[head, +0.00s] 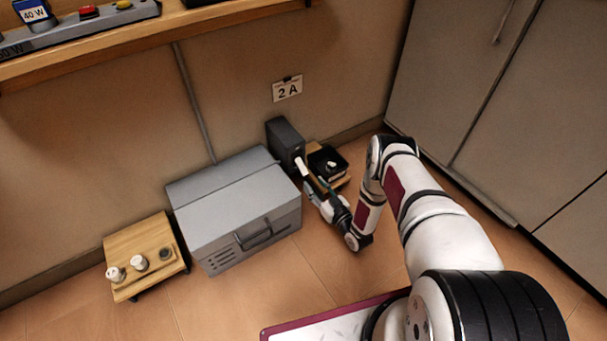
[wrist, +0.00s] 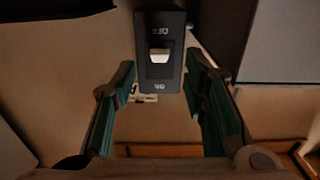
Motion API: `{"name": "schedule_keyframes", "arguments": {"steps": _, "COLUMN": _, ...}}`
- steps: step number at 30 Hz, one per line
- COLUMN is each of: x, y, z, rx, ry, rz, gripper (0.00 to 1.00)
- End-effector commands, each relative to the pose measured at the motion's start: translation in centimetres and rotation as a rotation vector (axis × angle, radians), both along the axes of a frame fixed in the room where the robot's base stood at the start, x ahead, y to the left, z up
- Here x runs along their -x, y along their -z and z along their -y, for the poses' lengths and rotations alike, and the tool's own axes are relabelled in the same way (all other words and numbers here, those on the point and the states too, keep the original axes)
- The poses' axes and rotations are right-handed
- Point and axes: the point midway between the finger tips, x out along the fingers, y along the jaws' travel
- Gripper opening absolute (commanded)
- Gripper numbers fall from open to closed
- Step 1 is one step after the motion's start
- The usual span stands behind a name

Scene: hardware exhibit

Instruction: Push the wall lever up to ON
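The wall lever is a dark box (head: 285,141) below the "2 A" sign, with a pale handle (head: 301,166) sticking out of its front. In the wrist view the dark panel (wrist: 147,73) appears upside down, with OFF lettering at the picture's top and ON at its bottom. The pale handle (wrist: 159,56) shows near the panel's middle; its exact setting is hard to tell. My gripper (head: 314,184) is just in front of the box. In the wrist view its green-padded fingers (wrist: 160,76) are spread apart with nothing between them, and the handle appears beyond their tips.
A grey metal case (head: 240,200) stands left of the lever. A low wooden stand with a black item (head: 328,160) is close on the right. A small wooden table (head: 145,250) is farther left, a shelf (head: 150,35) above. Tall grey cabinets (head: 460,80) line the right.

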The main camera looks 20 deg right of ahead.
Motion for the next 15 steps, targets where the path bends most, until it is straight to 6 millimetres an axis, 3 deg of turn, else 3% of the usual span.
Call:
{"name": "schedule_keyframes", "arguments": {"steps": 6, "x": -4.1, "y": 0.2, "z": -1.3, "rx": 0.001, "ry": -0.001, "rz": 0.003, "gripper": 0.4}}
{"name": "schedule_keyframes", "arguments": {"steps": 15, "x": -7.4, "y": 0.1, "z": -2.4, "rx": 0.0, "ry": 0.0, "rz": 0.0, "gripper": 0.4}}
